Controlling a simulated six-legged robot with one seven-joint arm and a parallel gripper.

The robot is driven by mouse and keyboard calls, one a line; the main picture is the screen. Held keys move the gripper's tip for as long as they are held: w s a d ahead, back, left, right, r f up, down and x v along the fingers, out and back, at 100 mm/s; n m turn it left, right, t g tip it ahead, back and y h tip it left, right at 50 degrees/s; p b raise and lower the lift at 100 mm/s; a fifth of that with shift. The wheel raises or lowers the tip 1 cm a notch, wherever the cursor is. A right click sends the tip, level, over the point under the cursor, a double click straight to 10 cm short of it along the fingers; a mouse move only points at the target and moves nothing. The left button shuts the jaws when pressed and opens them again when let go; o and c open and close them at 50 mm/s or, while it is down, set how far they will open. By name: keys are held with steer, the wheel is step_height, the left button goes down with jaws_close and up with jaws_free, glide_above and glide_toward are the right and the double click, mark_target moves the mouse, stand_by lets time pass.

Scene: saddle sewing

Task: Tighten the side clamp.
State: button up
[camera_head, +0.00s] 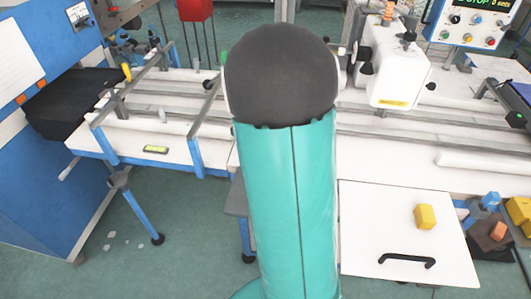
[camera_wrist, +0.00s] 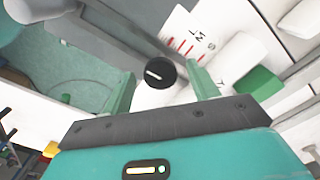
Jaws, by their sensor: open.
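In the wrist view a round black knob (camera_wrist: 160,73) with a white line across its face, likely the side clamp's knob, sits beside a white scale plate (camera_wrist: 190,38) with red marks. My gripper (camera_wrist: 160,69) is open, with one green finger on each side of the knob. The knob appears between the fingertips; I cannot tell whether they touch it or how deep they reach. In the head view my own arm fills the middle and hides my gripper and the area around it.
A green block (camera_wrist: 259,85) and a white block (camera_wrist: 233,62) lie right of the fingers. In the head view a white machine head (camera_head: 398,65) stands behind right, and rails (camera_head: 170,112) cross the table. A yellow block (camera_head: 425,216) rests on a white panel with a black handle (camera_head: 407,260).

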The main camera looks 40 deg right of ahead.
step_height(320, 180, up, 13)
steer(key=shift+r, duration=0.2)
stand_by(0.6)
steer(key=s+a+r+n+t, duration=0.1)
steer(key=s+a+n+t, duration=0.1)
steer(key=a+n, duration=0.4)
steer(key=s+a+r+n+t, duration=0.1)
steer(key=s+a+n, duration=0.4)
steer(key=a, duration=0.7)
steer(key=s+a+r+n+t, duration=0.1)
steer(key=s+a+n+t, duration=0.1)
steer(key=a+n, duration=0.6)
steer(key=shift+s+a+r+t, duration=0.3)
steer(key=shift+s+a, duration=0.1)
steer(key=shift+s, duration=0.4)
